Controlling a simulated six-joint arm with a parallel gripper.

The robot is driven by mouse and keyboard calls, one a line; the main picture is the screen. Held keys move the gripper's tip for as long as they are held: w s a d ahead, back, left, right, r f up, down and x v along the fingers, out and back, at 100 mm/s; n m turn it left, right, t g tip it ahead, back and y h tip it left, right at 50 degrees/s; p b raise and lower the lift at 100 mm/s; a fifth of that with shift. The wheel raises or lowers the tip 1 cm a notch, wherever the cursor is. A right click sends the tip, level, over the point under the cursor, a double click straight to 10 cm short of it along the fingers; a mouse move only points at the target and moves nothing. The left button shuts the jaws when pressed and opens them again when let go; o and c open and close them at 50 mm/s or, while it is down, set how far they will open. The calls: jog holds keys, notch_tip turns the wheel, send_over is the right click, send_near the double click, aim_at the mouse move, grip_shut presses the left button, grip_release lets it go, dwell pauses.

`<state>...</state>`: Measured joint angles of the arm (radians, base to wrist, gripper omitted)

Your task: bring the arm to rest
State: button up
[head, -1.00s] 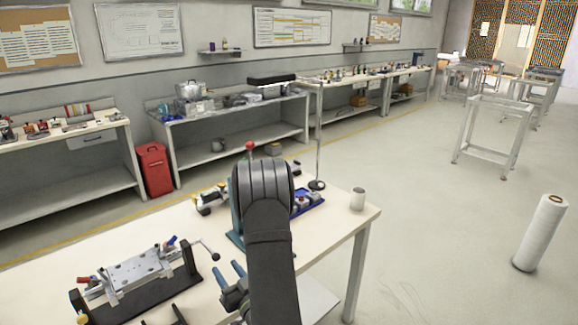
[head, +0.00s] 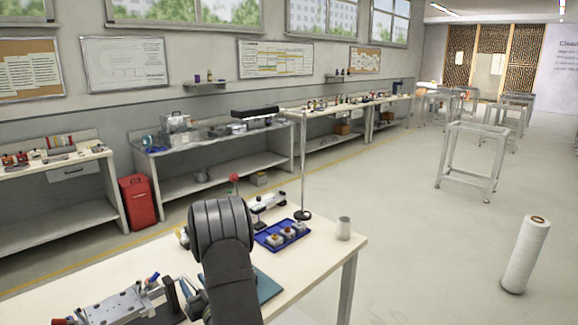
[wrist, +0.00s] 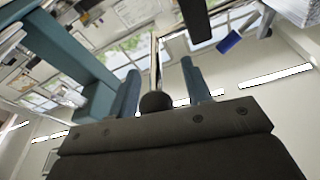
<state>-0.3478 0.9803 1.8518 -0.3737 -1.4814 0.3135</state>
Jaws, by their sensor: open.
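My arm (head: 225,250) rises in front of the workbench (head: 335,258) in the head view, its dark rounded joint covering part of the bench. My gripper (wrist: 161,85) shows in the wrist view as two teal fingers standing apart. Nothing shows held between them. In the head view the gripper is mostly hidden behind my arm. The wrist view is steeply tilted, with windows and ceiling lights beyond the fingers.
A blue tray (head: 282,235) with several small parts, a grey cup (head: 343,228) and a thin stand (head: 303,213) are right of my arm. A metal fixture (head: 105,303) lies left.

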jog(key=shift+s+d, duration=0.1)
jog(key=shift+s+d+f, duration=0.15)
jog(key=shift+s+d, duration=0.1)
jog(key=r+v, duration=0.3)
jog(key=v, duration=1.1)
jog(key=f+x, duration=0.1)
jog(key=x, duration=0.4)
jog(key=f+x, duration=0.1)
jog(key=x, duration=0.3)
jog(key=f+x, duration=0.1)
jog(key=x, duration=0.4)
jog(key=shift+w+a+r, duration=0.2)
jog(key=shift+w+a, duration=0.25)
jog(key=shift+d+r+g+h, duration=0.1)
jog(key=shift+r+g+h, duration=0.2)
jog(key=shift+r, duration=0.05)
jog(key=shift+r+g+h, duration=0.35)
jog(key=shift+g+h, duration=0.15)
jog(key=v, duration=1.7)
jog(key=w+d+r+m+t+h, duration=0.1)
jog(key=w+d+r+m+h, duration=0.1)
jog(key=w+d+r+h, duration=0.2)
jog(key=w+d+r+m+t+h, duration=0.1)
jog(key=w+d+r+h, duration=0.4)
jog(key=d, duration=0.6)
jog(key=shift+w+d+m+t, duration=0.3)
jog(key=shift+w+m, duration=0.2)
jog(key=shift+m, duration=0.4)
